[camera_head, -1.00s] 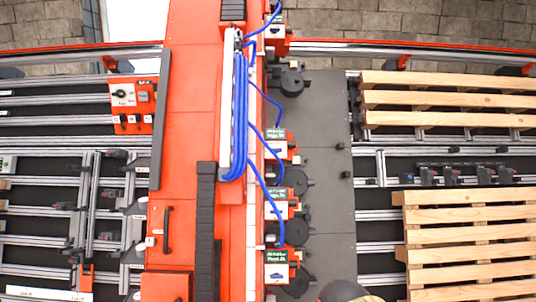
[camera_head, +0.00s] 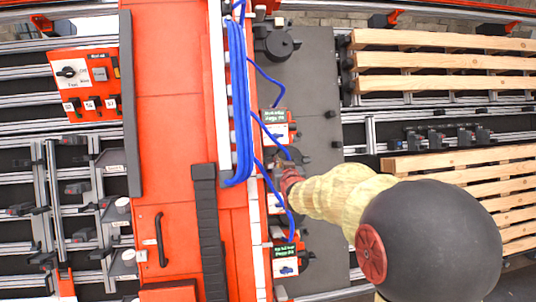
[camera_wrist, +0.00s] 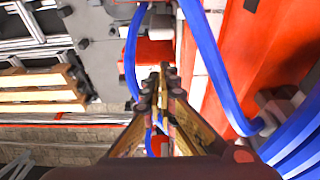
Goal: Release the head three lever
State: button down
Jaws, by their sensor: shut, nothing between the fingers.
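Several printing or labelling heads with green-topped plates line the right edge of the red gantry. One head (camera_head: 274,124) shows above my gripper and another (camera_head: 285,262) below it. The head between them is largely hidden by my gripper (camera_head: 283,172), which has reached in from the right at the blue hoses. In the wrist view my gripper (camera_wrist: 163,82) is shut and empty, its fingertips in front of a red block (camera_wrist: 154,52) between two blue hoses. I cannot make out which head is number three, nor its lever; contact is unclear.
Blue hoses (camera_head: 238,110) loop close around my gripper. A red switch panel (camera_head: 85,82) stands at the left, and a black handle (camera_head: 161,240) is on the gantry. Wooden pallets (camera_head: 440,62) lie at the right. A grey plate (camera_head: 318,70) flanks the heads.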

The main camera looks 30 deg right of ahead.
notch_tip(320, 180, up, 2)
jog(key=shift+d+t, duration=0.1)
jog(key=shift+t, duration=0.3)
jog(key=p, duration=0.3)
send_over(271, 165)
jog(key=w+d, duration=0.1)
jog(key=d, duration=0.1)
jog(key=shift+w+a+f, duration=0.1)
jog(key=shift+f, duration=0.7)
jog(key=shift+s+a+f, duration=0.1)
jog(key=shift+s+f, duration=0.25)
jog(key=shift+f, duration=0.25)
jog(key=shift+s+a+f, duration=0.1)
jog(key=shift+s+f, duration=0.25)
jog(key=shift+f, duration=0.2)
jog(key=shift+s+a+f, duration=0.1)
jog(key=shift+s+f, duration=0.25)
jog(key=shift+f, duration=0.25)
jog(key=shift+s+f+b, duration=0.1)
jog(key=shift+f+b, duration=0.15)
jog(key=shift+b, duration=0.3)
